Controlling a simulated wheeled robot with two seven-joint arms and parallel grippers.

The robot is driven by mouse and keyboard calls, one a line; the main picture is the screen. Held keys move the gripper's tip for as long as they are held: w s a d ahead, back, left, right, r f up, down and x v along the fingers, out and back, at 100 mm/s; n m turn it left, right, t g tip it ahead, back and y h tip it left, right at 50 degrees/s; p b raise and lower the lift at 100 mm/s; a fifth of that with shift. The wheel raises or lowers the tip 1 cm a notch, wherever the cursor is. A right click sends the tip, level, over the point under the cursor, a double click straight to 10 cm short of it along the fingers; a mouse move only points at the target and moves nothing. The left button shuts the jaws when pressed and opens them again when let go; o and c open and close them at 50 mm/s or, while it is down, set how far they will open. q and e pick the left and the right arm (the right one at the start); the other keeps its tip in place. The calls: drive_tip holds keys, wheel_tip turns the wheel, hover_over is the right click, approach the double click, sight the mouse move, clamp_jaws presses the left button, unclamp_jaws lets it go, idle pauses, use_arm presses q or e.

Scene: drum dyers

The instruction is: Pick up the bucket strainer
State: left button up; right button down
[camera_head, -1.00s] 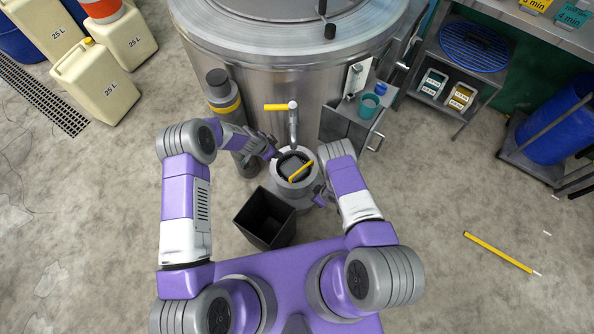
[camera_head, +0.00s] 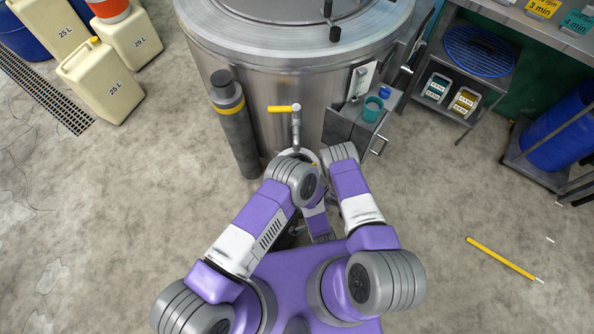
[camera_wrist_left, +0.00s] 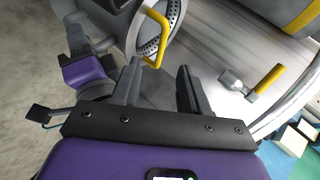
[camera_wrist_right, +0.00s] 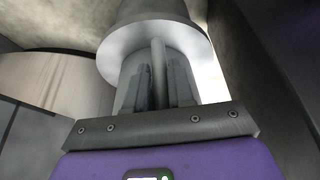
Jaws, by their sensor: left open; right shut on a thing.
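The bucket strainer, a dark perforated round insert with a yellow bar handle (camera_wrist_left: 154,32), sits in a pale round bucket (camera_wrist_left: 184,14) at the top of the left wrist view. My left gripper (camera_wrist_left: 160,66) is open, with its fingertips close below the handle and nothing between them. I cannot tell whether they touch it. My right gripper (camera_wrist_right: 160,72) is shut on a thin upright grey handle at the bucket's side, below its wide flange. In the head view my left arm hides most of the bucket and strainer and both grippers' tips.
The tap (camera_head: 296,125) with its yellow lever hangs off the steel drum (camera_head: 290,90), just above the bucket. A grey cylinder (camera_head: 238,130) stands left of it.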

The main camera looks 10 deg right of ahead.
use_arm(q)
drive_tip(key=x, duration=1.1)
drive_tip(key=shift+w+a+r, duration=0.1)
drive_tip(key=shift+w+r, duration=0.05)
drive_tip(key=shift+w, duration=0.1)
clamp_jaws()
